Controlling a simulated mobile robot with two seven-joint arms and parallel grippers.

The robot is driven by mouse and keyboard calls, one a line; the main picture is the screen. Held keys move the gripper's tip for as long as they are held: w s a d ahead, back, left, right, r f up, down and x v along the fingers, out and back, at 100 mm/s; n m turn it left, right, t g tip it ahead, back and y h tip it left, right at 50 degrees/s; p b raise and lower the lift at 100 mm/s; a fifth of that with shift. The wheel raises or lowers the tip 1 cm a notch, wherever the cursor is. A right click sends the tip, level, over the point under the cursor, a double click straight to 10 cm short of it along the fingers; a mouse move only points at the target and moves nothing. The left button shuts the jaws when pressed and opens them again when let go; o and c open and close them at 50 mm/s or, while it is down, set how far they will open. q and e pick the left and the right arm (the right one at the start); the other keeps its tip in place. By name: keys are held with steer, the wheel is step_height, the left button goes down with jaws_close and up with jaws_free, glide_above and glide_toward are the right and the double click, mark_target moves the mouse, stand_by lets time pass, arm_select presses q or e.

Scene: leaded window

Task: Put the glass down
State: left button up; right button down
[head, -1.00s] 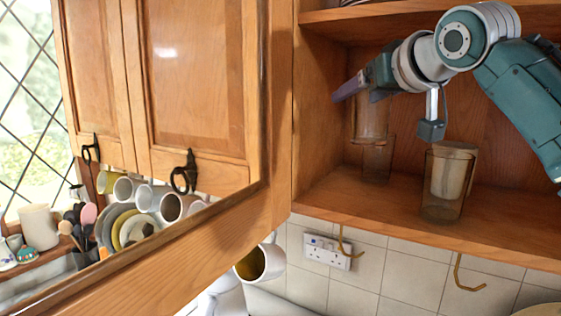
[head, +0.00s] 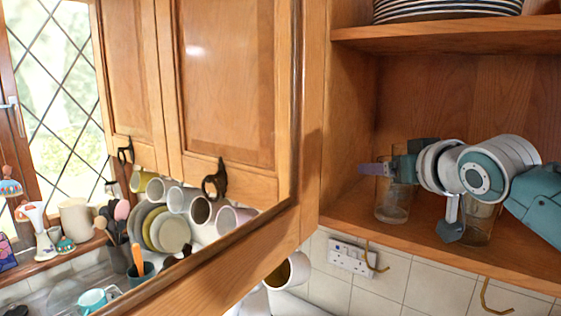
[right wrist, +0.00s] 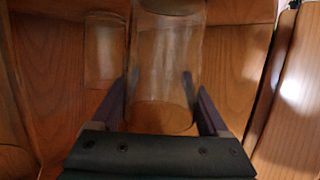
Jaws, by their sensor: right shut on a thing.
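The glass (head: 392,204) is a clear tumbler inside the open cupboard, near the left wall of the lower shelf. My right gripper (head: 376,169) is shut on it; in the right wrist view the glass (right wrist: 165,85) stands between the two fingers (right wrist: 160,92). The glass looks upright, with its base at or very near the shelf; I cannot tell whether it touches. My left gripper is in neither view.
A second glass (head: 481,222) stands on the shelf (head: 345,207), partly hidden by my right arm. The right wrist view shows another glass (right wrist: 104,52) left of the held one. Striped plates (head: 445,10) sit on the shelf above. A cupboard door (head: 235,90) hangs left.

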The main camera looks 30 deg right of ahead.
jaws_free()
steer(key=shift+r, duration=0.15)
steer(key=shift+s+a, duration=0.2)
steer(key=shift+s, duration=0.35)
steer(key=b+v, duration=0.3)
steer(key=v, duration=0.8)
steer(key=s+a+f+n+g+y, duration=0.4)
steer(key=s+a+f+g, duration=0.6)
steer(key=s+a+f, duration=0.8)
step_height(320, 180, down, 3)
steer(key=shift+s+a+r+n, duration=0.1)
steer(key=shift+s+a+n, duration=0.3)
steer(key=shift+n, duration=0.3)
steer(key=shift+d, duration=0.1)
